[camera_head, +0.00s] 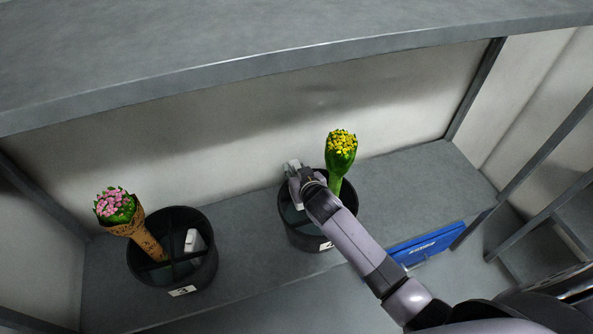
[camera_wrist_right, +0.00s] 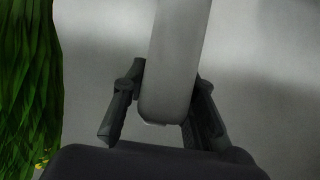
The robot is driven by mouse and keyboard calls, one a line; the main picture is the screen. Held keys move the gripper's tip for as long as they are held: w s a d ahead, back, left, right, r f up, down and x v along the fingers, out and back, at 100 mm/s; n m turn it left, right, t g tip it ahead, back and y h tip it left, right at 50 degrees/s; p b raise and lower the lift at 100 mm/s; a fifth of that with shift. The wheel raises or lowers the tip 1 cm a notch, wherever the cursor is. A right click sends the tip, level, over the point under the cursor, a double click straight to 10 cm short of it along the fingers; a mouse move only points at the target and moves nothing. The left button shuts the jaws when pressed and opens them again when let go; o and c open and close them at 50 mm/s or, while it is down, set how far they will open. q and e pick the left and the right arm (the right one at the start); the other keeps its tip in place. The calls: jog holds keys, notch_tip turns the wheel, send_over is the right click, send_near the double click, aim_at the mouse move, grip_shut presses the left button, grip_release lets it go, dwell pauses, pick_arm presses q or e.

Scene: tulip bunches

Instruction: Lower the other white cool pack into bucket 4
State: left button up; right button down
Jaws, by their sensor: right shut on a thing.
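My right gripper (camera_head: 299,178) is shut on a white cool pack (camera_head: 291,169) above the back left rim of the right black bucket (camera_head: 299,240). In the right wrist view, the pack (camera_wrist_right: 176,55) stands between the two fingers (camera_wrist_right: 165,95). The bucket's label is partly covered by my arm and its number is not readable. A yellow tulip bunch (camera_head: 341,155) in green wrap stands in this bucket, right of my gripper. Another white cool pack (camera_head: 194,240) sits in a right-hand compartment of the left bucket (camera_head: 203,274), labelled 3. My left gripper is out of view.
A pink tulip bunch (camera_head: 119,210) in brown wrap leans left in the left bucket. Both buckets stand on a grey shelf (camera_head: 248,262), with free room between them. An upper shelf (camera_head: 250,55) overhangs them. A blue object (camera_head: 427,244) is at the front edge.

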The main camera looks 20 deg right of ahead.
notch_tip(320, 180, down, 3)
jog(key=b, duration=0.3)
jog(key=shift+f, duration=0.2)
notch_tip(320, 180, down, 8)
jog(key=b, duration=0.6)
jog(key=shift+f, duration=0.25)
jog(key=c, duration=1.2)
grip_release()
